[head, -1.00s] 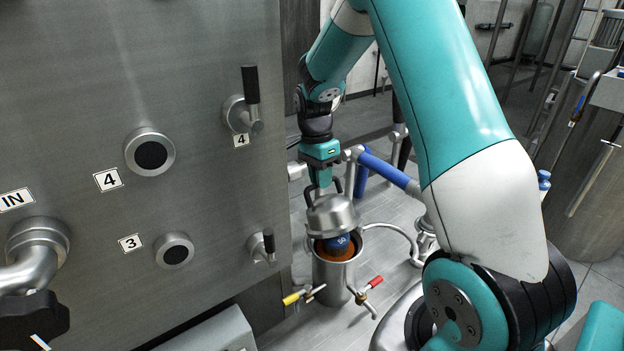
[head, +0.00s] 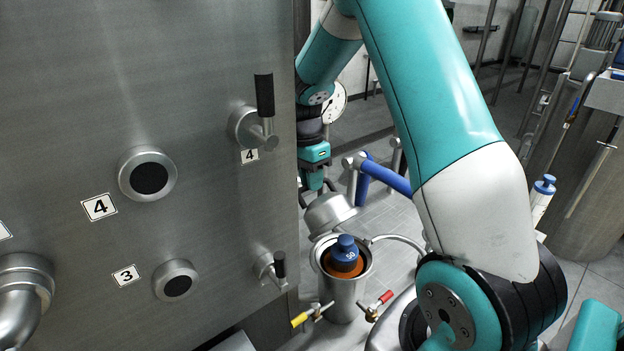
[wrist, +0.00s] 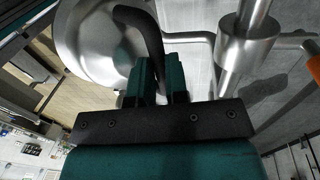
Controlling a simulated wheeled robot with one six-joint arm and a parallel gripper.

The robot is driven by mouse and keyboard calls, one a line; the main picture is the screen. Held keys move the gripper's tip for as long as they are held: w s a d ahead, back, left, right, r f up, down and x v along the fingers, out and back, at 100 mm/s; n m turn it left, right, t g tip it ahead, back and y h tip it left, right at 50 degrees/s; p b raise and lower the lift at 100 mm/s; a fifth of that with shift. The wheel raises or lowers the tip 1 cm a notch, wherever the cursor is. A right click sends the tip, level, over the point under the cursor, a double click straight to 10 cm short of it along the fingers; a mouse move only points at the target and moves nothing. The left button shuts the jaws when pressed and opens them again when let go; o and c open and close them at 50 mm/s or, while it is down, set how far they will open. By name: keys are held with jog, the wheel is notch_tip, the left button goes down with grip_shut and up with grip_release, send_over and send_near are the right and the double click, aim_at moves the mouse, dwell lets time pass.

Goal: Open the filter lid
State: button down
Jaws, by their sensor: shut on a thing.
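The filter lid (head: 329,213) is a silver dome, tilted and raised at the upper left of the filter housing (head: 345,297). The housing is an open metal cylinder with an orange-brown inside and a blue-capped piece (head: 346,251) in its mouth. My gripper (head: 314,190) is above the lid at its handle, partly hidden by the tank edge. In the wrist view my gripper (wrist: 162,85) is shut on the lid's dark curved handle (wrist: 150,40), with the lid (wrist: 90,40) beyond it. Whether the lid still touches the housing rim is hard to tell.
A steel tank wall (head: 80,120) with valve levers (head: 264,100) stands close on the left. A blue-sleeved pipe (head: 388,178) runs behind the housing. Yellow (head: 299,319) and red (head: 385,297) valve handles stick out low on the housing. A blue-capped bottle (head: 542,195) stands at right.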

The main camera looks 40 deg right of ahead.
jog(key=shift+d, duration=0.1)
jog(key=c, duration=1.1)
grip_release()
notch_tip(320, 180, up, 20)
jog(key=b, duration=0.3)
